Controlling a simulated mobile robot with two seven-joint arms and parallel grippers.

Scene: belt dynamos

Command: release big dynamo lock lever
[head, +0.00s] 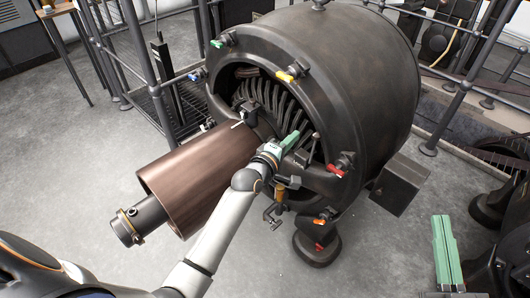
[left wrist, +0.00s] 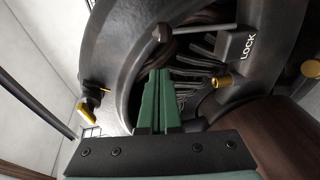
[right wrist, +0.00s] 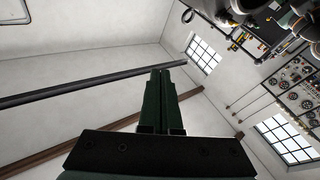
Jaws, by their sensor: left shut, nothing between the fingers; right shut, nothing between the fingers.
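The big dynamo (head: 350,70) is a large dark drum with an open round front and dark coils inside. Its lock lever (head: 315,138) is a dark rod with a knobbed end at the lower right of the opening. In the left wrist view the lever (left wrist: 205,29) runs from a knob at its left end to a block marked LOCK (left wrist: 236,46). My left gripper (head: 294,136) is shut and empty just left of the lever. Its green fingers (left wrist: 160,73) point into the opening, below the knob; contact cannot be told. My right gripper (head: 442,218) is shut and empty at the lower right, away from the dynamo.
A copper-brown cylinder (head: 195,180) with a dark shaft sticks out in front of the opening. Yellow (head: 285,76), red (head: 335,170), green (head: 217,43) and blue (head: 194,76) handles sit around the rim. A dark box (head: 400,184) juts from the right side. Railings (head: 140,50) stand behind left.

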